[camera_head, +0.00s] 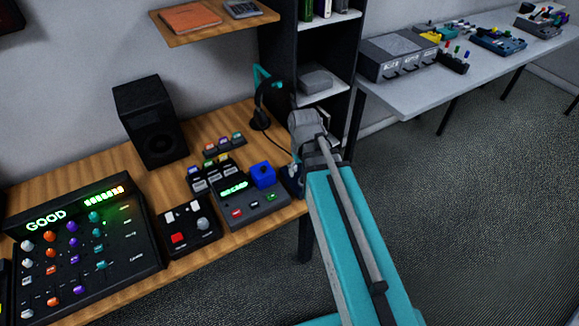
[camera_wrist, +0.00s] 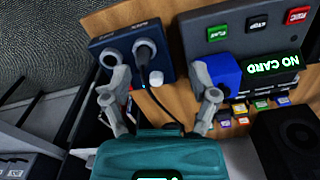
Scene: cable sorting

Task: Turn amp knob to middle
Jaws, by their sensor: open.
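The amp is a small dark blue box (camera_wrist: 128,52) with two dark round sockets or plugs on its face and a pale knob (camera_wrist: 156,78) near its lower edge in the wrist view. Which way the knob points is too small to tell. My gripper (camera_wrist: 160,98) is open and empty, one grey finger on each side of the knob in the picture. The left finger overlaps the amp's lower left edge; whether it touches cannot be told. In the head view the amp (camera_head: 291,181) sits at the desk's right end, partly hidden by my arm.
A mixer (camera_head: 88,250), switch box (camera_head: 188,228) and speaker (camera_head: 150,122) occupy the wooden desk (camera_head: 200,268).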

